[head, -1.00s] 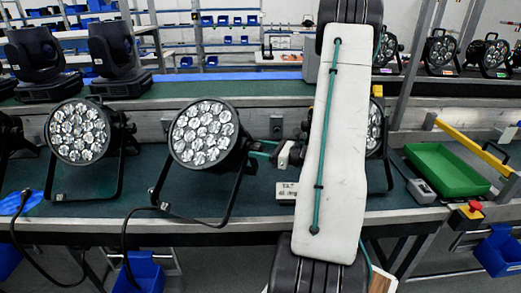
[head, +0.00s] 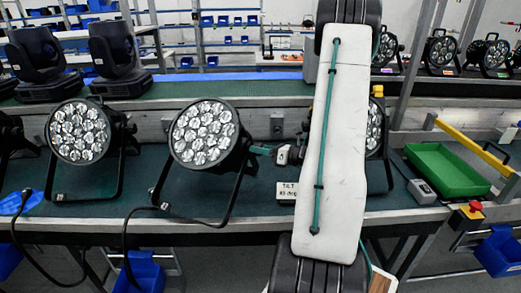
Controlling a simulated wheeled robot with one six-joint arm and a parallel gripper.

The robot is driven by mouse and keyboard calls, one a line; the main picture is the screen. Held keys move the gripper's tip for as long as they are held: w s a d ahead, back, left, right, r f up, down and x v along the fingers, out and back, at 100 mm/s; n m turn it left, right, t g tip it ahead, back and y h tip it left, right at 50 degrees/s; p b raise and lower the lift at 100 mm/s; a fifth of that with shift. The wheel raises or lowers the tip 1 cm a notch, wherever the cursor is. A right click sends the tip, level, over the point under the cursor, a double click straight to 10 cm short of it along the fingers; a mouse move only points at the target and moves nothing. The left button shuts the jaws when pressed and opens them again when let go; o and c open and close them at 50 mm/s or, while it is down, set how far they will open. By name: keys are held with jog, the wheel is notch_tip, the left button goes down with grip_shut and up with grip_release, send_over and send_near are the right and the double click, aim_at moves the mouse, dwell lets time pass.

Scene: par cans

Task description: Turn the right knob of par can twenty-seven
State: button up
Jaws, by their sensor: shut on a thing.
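A black par can (head: 203,132) with a round face of several clear lenses stands on the bench left of my arm, in its bracket. My gripper (head: 257,150), with teal fingers, reaches in from the right and is shut on the right knob at the par can's side. The knob itself is hidden between the fingers. A small white sign (head: 287,191) reading "TILT" and a number in degrees stands below my gripper; the number is too small to read surely. I can read no number on the par can.
Another par can (head: 80,132) stands to the left, and one more (head: 375,128) is partly hidden behind my arm. A green tray (head: 447,170) and a yellow bar (head: 470,146) are at the right. A black cable (head: 125,235) hangs over the bench's front edge.

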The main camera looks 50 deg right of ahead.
jog(key=shift+m, duration=0.7)
jog(key=o, duration=1)
jog(key=v, duration=0.7)
jog(key=shift+s+d, duration=0.25)
jog(key=shift+s, duration=0.1)
